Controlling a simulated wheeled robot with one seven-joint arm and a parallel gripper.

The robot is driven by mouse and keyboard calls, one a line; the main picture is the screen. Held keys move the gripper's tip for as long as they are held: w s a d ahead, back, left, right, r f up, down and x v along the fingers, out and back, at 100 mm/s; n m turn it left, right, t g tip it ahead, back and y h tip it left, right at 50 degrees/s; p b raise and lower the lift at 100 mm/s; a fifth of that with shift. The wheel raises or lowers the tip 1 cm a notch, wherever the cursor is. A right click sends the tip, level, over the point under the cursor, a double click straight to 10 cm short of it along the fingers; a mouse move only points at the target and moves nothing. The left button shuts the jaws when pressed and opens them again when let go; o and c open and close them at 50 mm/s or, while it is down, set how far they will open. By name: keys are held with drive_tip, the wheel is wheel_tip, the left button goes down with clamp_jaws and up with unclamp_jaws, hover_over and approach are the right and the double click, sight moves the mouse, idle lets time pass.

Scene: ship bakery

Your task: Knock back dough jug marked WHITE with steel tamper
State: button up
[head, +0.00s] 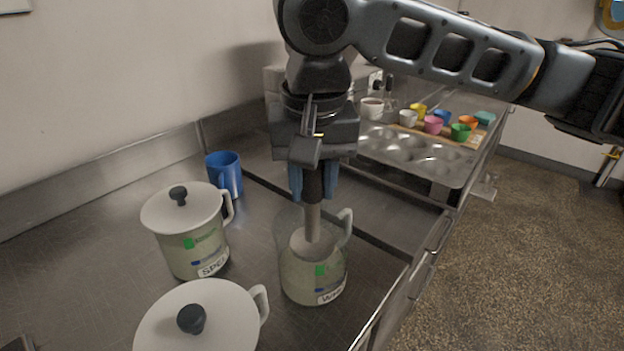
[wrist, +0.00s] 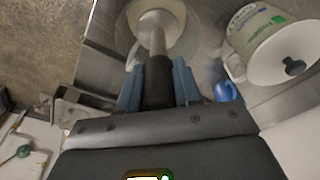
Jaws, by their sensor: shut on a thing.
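The open jug (head: 313,277) stands upright on the steel counter, with a label that seems to start with "W". Pale dough fills its lower part. My gripper (head: 313,185) is shut on the dark handle of the steel tamper (head: 312,222), directly above the jug. The tamper points down through the jug's mouth, its lower end at or just above the dough; contact cannot be told. In the wrist view my gripper (wrist: 158,85) holds the handle, and the tamper (wrist: 152,35) reaches into the jug (wrist: 185,42).
A lidded jug marked SPEL (head: 190,250) stands left, and another lidded jug (head: 200,325) in front. A blue mug (head: 224,172) stands behind them. A muffin tin (head: 415,155) and several coloured cups (head: 433,125) lie at the back right. The counter's right edge is close to the open jug.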

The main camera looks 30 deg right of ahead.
drive_tip(key=shift+r+p, duration=3.35)
drive_tip(key=shift+r, duration=0.45)
